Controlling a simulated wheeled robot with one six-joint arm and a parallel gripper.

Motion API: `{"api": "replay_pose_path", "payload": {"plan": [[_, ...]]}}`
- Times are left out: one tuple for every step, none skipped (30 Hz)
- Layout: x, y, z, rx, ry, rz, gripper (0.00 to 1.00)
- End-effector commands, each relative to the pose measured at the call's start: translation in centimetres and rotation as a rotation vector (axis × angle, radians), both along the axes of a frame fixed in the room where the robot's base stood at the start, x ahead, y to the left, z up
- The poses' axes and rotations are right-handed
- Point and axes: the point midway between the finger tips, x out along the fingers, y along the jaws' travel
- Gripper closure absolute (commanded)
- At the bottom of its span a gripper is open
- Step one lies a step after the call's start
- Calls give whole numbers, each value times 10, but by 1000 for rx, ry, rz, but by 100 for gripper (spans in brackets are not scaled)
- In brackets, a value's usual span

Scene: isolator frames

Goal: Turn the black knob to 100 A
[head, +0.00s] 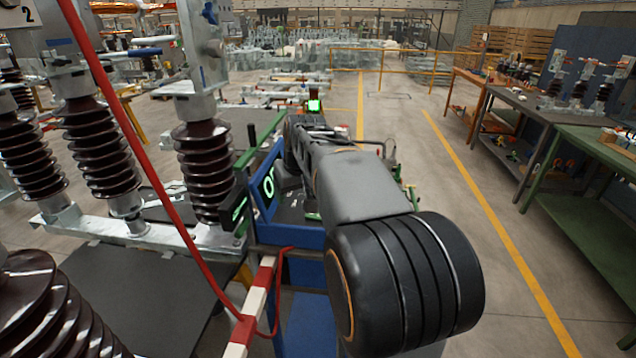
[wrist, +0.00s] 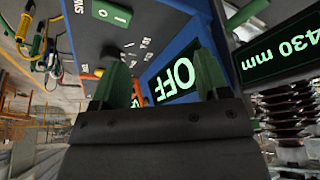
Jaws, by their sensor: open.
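In the wrist view my gripper (wrist: 162,80) is open, with its two green-padded fingers apart and nothing seen between them. Beyond the fingers is a dark control panel (wrist: 165,25) with a blue edge, seen tilted and upside down. Small white labels (wrist: 145,43) are scattered on it just past the fingers. A display (wrist: 176,80) reading OFF in green lies partly behind the right finger. In the head view my arm hides most of the panel; part of the blue-framed display (head: 268,183) shows.
A second display (wrist: 278,55) reading 430 mm is at the right in the wrist view. In the head view, brown ribbed insulators (head: 200,165) stand left, behind a red-white bar (head: 256,300) and a red cable (head: 150,165). Workbenches (head: 500,100) line the right; the aisle is clear.

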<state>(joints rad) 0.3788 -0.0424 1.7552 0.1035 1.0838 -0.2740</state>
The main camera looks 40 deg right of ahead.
Motion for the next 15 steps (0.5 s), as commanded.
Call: {"api": "replay_pose_path", "payload": {"plan": [[11,-26,10,0,-4,-25,31],[17,-39,15,-1,-8,-34,31],[22,-55,20,-3,-11,-44,31],[26,-66,23,-5,-14,-50,31],[29,-75,26,-5,-17,-55,31],[32,-86,29,-6,-21,-60,31],[34,-94,30,-7,-23,-64,31],[36,-100,32,-9,-26,-65,31],[38,-106,33,-10,-27,-68,31],[39,-110,33,-10,-27,-69,31],[40,-113,32,-11,-28,-70,31],[42,-116,30,-11,-29,-70,31],[44,-118,28,-12,-30,-70,31],[45,-119,25,-11,-30,-69,31],[47,-119,19,-12,-28,-68,31]]}}
